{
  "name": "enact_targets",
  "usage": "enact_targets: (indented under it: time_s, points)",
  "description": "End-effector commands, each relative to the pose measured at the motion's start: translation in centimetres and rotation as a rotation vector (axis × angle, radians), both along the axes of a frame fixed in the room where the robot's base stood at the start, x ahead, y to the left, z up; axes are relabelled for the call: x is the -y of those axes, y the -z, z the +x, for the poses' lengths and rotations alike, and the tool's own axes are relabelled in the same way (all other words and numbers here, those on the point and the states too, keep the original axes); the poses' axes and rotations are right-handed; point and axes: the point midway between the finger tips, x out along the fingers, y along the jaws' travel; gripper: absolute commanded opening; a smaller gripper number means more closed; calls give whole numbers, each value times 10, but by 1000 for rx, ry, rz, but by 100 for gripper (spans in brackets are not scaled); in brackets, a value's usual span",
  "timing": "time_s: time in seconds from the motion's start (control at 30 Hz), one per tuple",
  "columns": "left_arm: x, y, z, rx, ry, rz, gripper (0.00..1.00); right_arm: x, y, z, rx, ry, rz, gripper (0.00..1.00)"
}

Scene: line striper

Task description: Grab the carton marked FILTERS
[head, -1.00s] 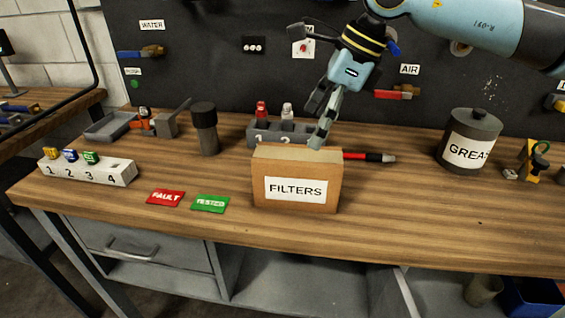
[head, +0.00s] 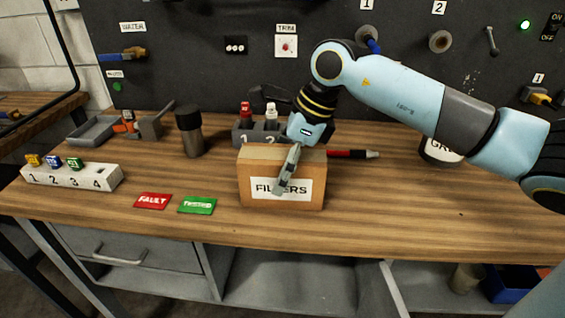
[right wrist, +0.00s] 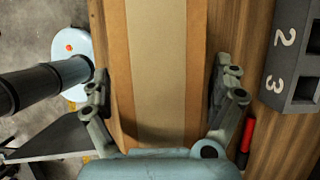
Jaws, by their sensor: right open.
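The FILTERS carton (head: 258,198) is a brown box with a white label, upright near the middle of the bench's front. My right gripper (head: 284,178) comes down over it from above, one finger in front of its label. In the right wrist view, the carton's taped top (right wrist: 156,70) runs between the two fingers of my open right gripper (right wrist: 160,98), one on each side. I cannot tell whether either finger touches the carton. My left gripper is not in view.
A red-and-black pen-like tool (head: 352,154) lies right of the carton. A grey numbered holder (head: 243,134) stands behind it. Red FAULT (head: 153,201) and green (head: 197,205) tags lie left. The grease canister (head: 440,150) is partly behind my right arm. The right front bench is clear.

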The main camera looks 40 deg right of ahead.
Motion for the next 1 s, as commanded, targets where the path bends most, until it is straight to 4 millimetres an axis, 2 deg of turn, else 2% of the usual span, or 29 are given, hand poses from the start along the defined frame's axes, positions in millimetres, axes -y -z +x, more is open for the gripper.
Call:
enact_targets:
  time_s: [0.1,0.63,1.0]
  points:
    - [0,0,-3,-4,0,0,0,0,0,0,0,0,0,92]
    - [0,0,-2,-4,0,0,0,0,0,0,0,0,0,22]
    - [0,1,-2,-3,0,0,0,0,-2,1,2,-1,0,20]
